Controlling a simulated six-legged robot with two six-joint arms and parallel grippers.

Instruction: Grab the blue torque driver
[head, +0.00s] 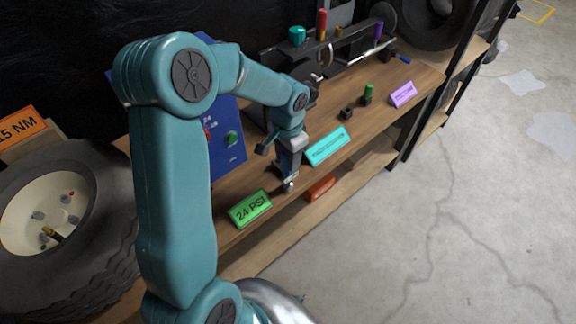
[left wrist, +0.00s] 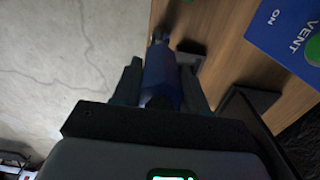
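My left gripper (head: 288,160) is over the front edge of the wooden shelf, just behind the green 24 PSI sign. In the left wrist view, the blue torque driver (left wrist: 162,78) lies lengthwise between the two fingers of my left gripper (left wrist: 160,85). Both fingers appear to press on its sides, so the gripper looks shut on it. Its narrow end points away from the palm. In the head view the gripper largely hides the driver. My right gripper is not in view.
The wooden shelf (head: 330,165) holds a green 24 PSI sign (head: 250,208), a cyan sign (head: 328,146), a purple sign (head: 403,94) and a blue panel (head: 228,150) with a green knob. A tool rack stands behind. A wheel (head: 95,190) is at left. Concrete floor lies clear at right.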

